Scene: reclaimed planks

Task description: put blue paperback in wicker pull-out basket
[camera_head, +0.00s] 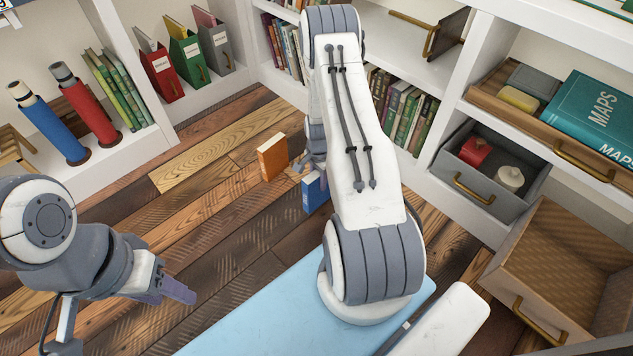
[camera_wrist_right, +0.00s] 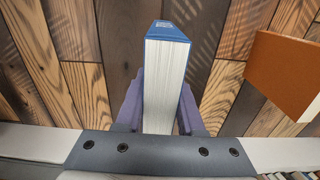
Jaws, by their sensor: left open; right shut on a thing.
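The blue paperback (camera_head: 315,193) is upright near the floor, partly hidden behind my right arm in the head view. My right gripper (camera_head: 314,170) is shut on it. In the right wrist view the blue paperback (camera_wrist_right: 166,75) stands between the two fingers of my right gripper (camera_wrist_right: 161,108), its pale page edges facing the camera. I cannot tell whether it touches the floor. The wicker pull-out basket (camera_head: 556,262) is at the lower right, pulled out, with a brass handle; the part of its inside that shows is empty. My left gripper (camera_head: 172,289) is open and empty at the lower left.
An orange book (camera_head: 272,158) stands on the plank floor just left of the blue one. A grey drawer (camera_head: 487,186) holding a red item and a white item is open above the basket. A wooden tray (camera_head: 560,142) with a teal MAPS book sits higher.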

